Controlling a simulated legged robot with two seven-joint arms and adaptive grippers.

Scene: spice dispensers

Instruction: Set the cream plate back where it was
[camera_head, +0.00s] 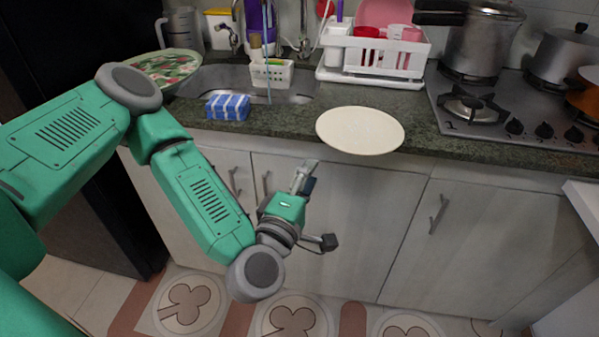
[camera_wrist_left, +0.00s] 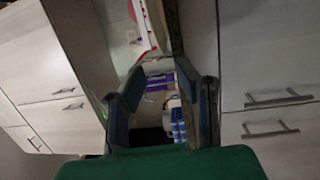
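The cream plate (camera_head: 360,130) is a round, flat disc on the dark counter, its front rim reaching the counter's front edge. My left gripper (camera_head: 305,172) is in front of the cabinet doors, below and left of the plate, apart from it. In the left wrist view, the left gripper's two fingers (camera_wrist_left: 164,68) stand apart with nothing held between them. The plate cannot be made out clearly in that view. My right gripper is not in view.
A blue-and-white sponge (camera_head: 228,107) lies before the sink (camera_head: 205,82). A patterned plate (camera_head: 165,68) is at the left, a white dish rack (camera_head: 375,58) behind the cream plate, and a stove (camera_head: 510,105) with pots at the right. Bare counter lies between sponge and plate.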

